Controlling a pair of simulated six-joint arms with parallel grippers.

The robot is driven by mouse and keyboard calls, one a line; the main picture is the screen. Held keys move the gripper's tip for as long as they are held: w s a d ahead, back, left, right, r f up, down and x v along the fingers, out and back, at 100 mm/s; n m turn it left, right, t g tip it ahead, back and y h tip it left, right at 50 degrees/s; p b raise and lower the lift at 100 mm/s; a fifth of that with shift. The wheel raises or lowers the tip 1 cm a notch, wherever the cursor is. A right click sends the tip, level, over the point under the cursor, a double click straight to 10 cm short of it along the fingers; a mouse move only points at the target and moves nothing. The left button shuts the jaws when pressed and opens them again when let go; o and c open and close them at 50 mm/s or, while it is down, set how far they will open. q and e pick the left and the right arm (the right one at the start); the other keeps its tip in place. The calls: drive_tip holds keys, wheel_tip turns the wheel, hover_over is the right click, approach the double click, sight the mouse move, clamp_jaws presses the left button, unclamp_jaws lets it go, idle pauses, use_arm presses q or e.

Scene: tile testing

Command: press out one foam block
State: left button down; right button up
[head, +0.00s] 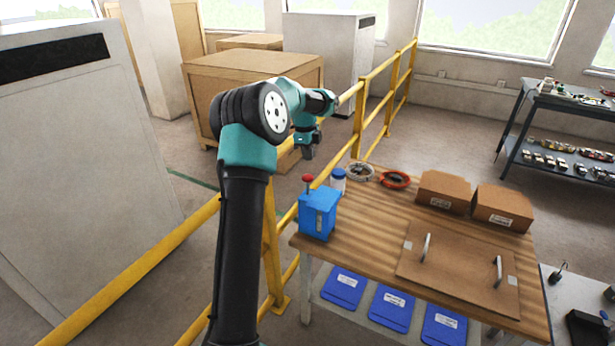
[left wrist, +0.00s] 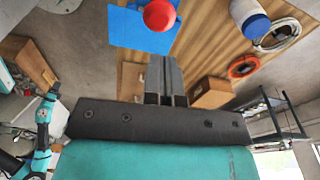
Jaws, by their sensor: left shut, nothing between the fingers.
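A blue box (head: 318,213) with a red knob (head: 307,178) on top stands at the left end of the wooden table. My left gripper (head: 308,153) is shut and empty. In the head view it hangs above the red knob and appears apart from it. In the left wrist view the closed fingers (left wrist: 165,72) point toward the blue box (left wrist: 142,40), and the red knob (left wrist: 159,15) shows just beyond their tips. No foam block can be made out. My right gripper is not in view in the head view.
The table (head: 370,228) also bears a white jar with a blue lid (head: 338,180), coils of cable (head: 394,180), two cardboard boxes (head: 444,190) and a brown panel with handles (head: 455,268). Blue trays (head: 391,308) lie below. A yellow railing (head: 365,105) runs behind the left arm.

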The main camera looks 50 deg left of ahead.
sight(308, 175)
use_arm(q)
drive_tip(key=shift+s+a+r, duration=0.35)
drive_tip(key=shift+a+r, duration=0.1)
drive_tip(key=shift+f, duration=0.15)
drive_tip(key=shift+w+d+f, duration=0.1)
drive_tip(key=shift+d+f, duration=0.1)
drive_tip(key=shift+f, duration=1.5)
drive_tip(key=shift+w+d+f, duration=0.1)
drive_tip(key=shift+d+f, duration=0.05)
drive_tip(key=shift+f, duration=1.5)
drive_tip(key=shift+f, duration=3.1)
drive_tip(key=a, duration=0.1)
drive_tip(key=s+a+r, duration=0.1)
drive_tip(key=shift+s+a+r, duration=0.1)
drive_tip(key=shift+s+a, duration=0.05)
drive_tip(key=shift+a, duration=0.25)
